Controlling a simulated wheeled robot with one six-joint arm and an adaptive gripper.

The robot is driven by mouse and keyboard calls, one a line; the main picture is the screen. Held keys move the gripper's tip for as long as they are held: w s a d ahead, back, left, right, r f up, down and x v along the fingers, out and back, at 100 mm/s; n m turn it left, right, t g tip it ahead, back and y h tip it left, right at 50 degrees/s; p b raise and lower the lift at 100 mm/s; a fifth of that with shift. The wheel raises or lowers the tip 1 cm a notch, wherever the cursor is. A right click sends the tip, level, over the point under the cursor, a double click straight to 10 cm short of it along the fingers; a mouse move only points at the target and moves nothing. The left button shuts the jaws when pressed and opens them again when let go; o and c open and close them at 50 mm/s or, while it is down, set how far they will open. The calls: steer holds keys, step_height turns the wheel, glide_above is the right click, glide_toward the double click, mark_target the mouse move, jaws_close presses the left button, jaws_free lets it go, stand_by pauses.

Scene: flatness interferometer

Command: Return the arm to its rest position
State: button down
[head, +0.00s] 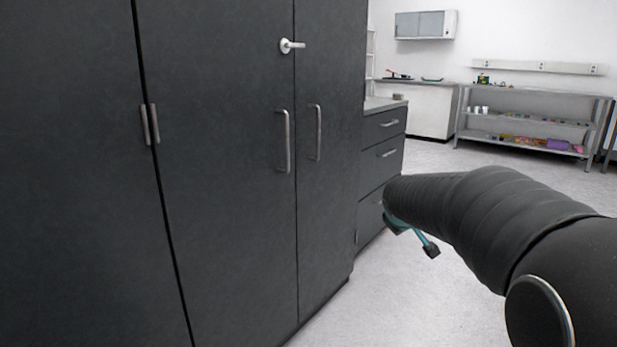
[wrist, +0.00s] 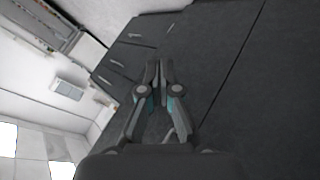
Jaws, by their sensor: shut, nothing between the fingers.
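My arm reaches in from the right edge of the head view, covered in a dark ribbed sleeve. My gripper shows only in part there, a small dark and teal piece (head: 428,246) below the end of the sleeve, and the arm hides the rest. In the wrist view my gripper (wrist: 160,68) is in the middle, with its two fingers close together and nothing between them. It is in front of the dark cabinet (head: 225,190), apart from the handles as far as I can see.
A metal shelf rack (head: 530,121) stands at the back right. The light floor (head: 390,300) between is clear.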

steer(key=s+a+f+m+g+y, duration=0.1)
steer(key=s+a+f+m, duration=0.1)
steer(key=s, duration=1)
steer(key=s+a+f+m+g+y, duration=0.1)
steer(key=s+a+f+m, duration=0.1)
steer(key=s, duration=1)
steer(key=s+a+f+m+g+y, duration=0.1)
steer(key=s+a, duration=0.1)
steer(key=s, duration=1)
steer(key=shift+s+f+m+g, duration=0.3)
steer(key=shift+s+f+m, duration=0.1)
steer(key=shift+a, duration=0.1)
